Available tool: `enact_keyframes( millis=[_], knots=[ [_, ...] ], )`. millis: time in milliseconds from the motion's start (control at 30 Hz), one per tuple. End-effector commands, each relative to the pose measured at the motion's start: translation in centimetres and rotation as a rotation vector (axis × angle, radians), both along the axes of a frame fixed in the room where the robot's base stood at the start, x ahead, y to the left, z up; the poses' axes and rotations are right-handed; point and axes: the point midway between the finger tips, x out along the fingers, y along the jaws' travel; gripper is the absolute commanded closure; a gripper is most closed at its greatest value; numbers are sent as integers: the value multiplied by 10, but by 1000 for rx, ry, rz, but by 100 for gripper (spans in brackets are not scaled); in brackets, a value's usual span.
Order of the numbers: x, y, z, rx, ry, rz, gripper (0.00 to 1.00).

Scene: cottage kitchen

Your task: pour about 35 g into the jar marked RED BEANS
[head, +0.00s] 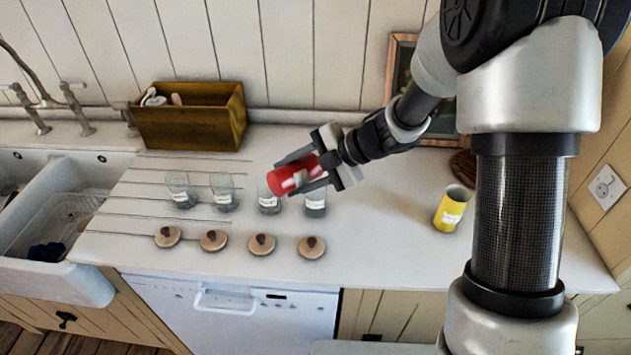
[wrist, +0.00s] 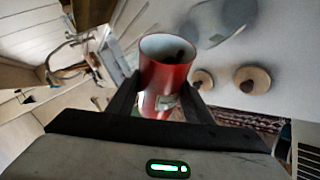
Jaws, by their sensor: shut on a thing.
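My gripper (head: 304,173) is shut on a red canister (head: 285,180) and holds it tilted, its mouth toward the left, above the row of glass jars. In the wrist view the red canister (wrist: 165,75) sits between the two fingers, open at the top, with something dark inside. Several labelled glass jars stand in a row: the far left jar (head: 181,191), a second jar (head: 223,192), a third jar (head: 268,203) just under the canister, and a right jar (head: 315,206) below the gripper. The label words are too small to read. No falling stream is visible.
Several round wooden lids with knobs lie in front of the jars, the leftmost lid (head: 168,237) to the rightmost lid (head: 312,247). A yellow canister (head: 452,211) stands at right. A wooden box (head: 190,122) is behind, the sink (head: 55,215) at left. The counter between the jars and yellow canister is clear.

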Motion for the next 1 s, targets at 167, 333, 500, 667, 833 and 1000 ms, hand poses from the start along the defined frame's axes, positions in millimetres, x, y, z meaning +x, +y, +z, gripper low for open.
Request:
enact_keyframes(
  millis=[167,333,500,667,833,1000],
  knots=[
    [1,0,2,10,8,0,82],
    [1,0,3,18,16,0,82],
    [1,-1,3,25,25,0,82],
    [1,-1,4,32,32,0,82],
    [2,-1,4,40,41,0,82],
    [2,-2,5,47,49,0,82]
  ],
)
